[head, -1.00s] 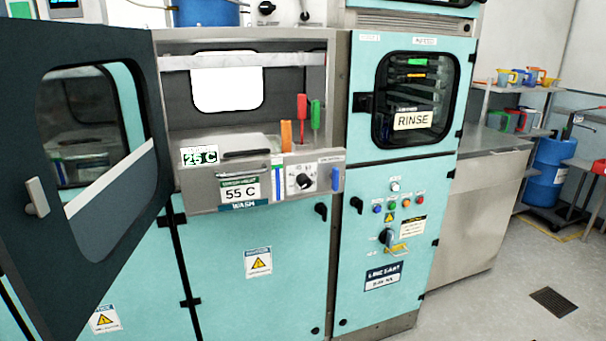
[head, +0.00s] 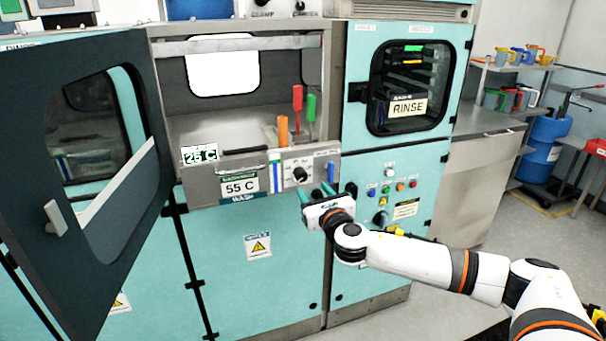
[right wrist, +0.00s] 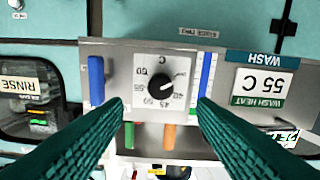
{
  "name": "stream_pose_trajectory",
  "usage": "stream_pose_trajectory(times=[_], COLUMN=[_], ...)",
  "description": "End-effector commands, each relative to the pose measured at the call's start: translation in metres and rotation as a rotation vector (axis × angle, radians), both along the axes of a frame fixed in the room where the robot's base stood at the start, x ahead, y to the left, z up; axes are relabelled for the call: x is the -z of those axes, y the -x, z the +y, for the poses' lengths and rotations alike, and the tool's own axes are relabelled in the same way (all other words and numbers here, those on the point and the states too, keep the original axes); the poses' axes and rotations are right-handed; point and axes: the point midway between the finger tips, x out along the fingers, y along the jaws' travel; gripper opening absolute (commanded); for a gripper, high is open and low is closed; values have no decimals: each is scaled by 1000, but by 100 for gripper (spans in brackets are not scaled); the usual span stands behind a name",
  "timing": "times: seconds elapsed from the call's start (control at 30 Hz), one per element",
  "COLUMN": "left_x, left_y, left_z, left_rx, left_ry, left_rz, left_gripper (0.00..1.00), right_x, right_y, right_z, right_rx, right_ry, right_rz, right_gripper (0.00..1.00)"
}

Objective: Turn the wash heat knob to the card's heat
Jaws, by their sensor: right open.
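The black wash heat knob (head: 300,174) sits on the grey panel (head: 262,172) above the WASH label. In the right wrist view, which is upside down, the knob (right wrist: 154,88) has a white mark pointing right and slightly up; numbers ring it. The exact setting is hard to read. The wash heat card (head: 240,186) reads 55 C, and it also shows in the right wrist view (right wrist: 263,88). My right gripper (head: 317,194) is open and empty in front of the panel. Its fingers (right wrist: 158,112) lie on either side of the knob's line of sight, apart from it.
A blue handle (head: 331,168) stands beside the knob, and a blue-and-white strip (head: 276,174) is on its other side. The dark door (head: 95,190) hangs open at left. Red (head: 297,100), green and orange handles rise behind the panel.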

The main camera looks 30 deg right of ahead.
Motion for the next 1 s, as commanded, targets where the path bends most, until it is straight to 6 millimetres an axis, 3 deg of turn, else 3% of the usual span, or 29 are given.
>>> stream_pose_trajectory(times=[0.2,0.4,0.87,1.0], left_x=[-11,-15,-16,-16], left_y=[0,0,0,0], left_z=[0,1,0,0], left_rx=[0,1,4,4], left_ry=[0,-1,-1,-1], left_rz=[0,0,1,1], left_gripper=[0,0,0,0], right_x=[-3,-1,0,0], right_y=[-45,-72,-83,-83], right_z=[-11,-17,-20,-20], right_rx=[3,1,0,0], right_ry=[-4,-4,-3,-3], right_rz=[-2,-1,0,0], right_gripper=[52,52,52,31])
